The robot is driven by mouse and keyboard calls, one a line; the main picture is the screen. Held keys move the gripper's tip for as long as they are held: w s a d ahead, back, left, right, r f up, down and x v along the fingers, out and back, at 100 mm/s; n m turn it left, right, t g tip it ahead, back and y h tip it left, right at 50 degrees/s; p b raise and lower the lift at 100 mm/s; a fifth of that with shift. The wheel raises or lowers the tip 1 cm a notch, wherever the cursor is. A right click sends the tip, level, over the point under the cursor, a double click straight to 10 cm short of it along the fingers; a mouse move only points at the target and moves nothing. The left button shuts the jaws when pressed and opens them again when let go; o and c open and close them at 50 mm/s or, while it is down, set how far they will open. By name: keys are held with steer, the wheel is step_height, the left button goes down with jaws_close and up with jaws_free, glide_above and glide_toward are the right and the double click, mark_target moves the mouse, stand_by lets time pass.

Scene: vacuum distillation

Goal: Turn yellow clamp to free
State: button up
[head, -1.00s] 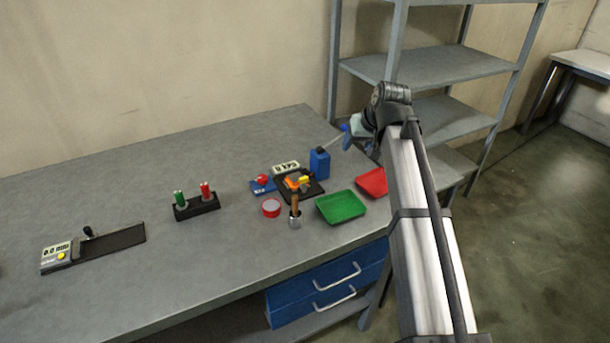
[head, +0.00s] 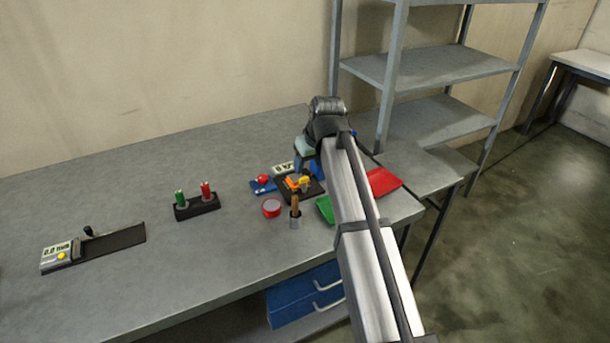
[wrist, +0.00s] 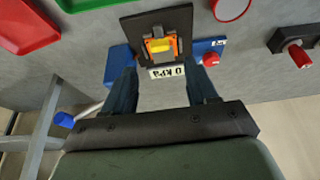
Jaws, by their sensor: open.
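The yellow clamp (head: 304,180) sits beside an orange part on a black base on the bench. In the wrist view the yellow clamp (wrist: 158,45) shows within the orange part (wrist: 147,54), over the black base (wrist: 185,15). My gripper (wrist: 162,78) is open and empty, with its two blue fingers apart. In the wrist view the clamp appears between and beyond the fingertips. In the head view my gripper (head: 301,164) is just behind the clamp, partly hidden by my arm; their exact gap is unclear.
A "0 kPa" display (wrist: 167,71) and a blue unit with a red knob (wrist: 211,60) are close to the clamp. A red tape roll (head: 271,208), green tray (head: 324,209) and red tray (head: 384,181) are nearby. A shelf (head: 430,68) stands right.

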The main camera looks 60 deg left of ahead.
mark_target(304, 177)
steer(key=x, duration=0.6)
steer(key=shift+a+f, duration=0.2)
steer(key=shift+f, duration=0.15)
steer(key=shift+c, duration=0.2)
steer(key=c, duration=1)
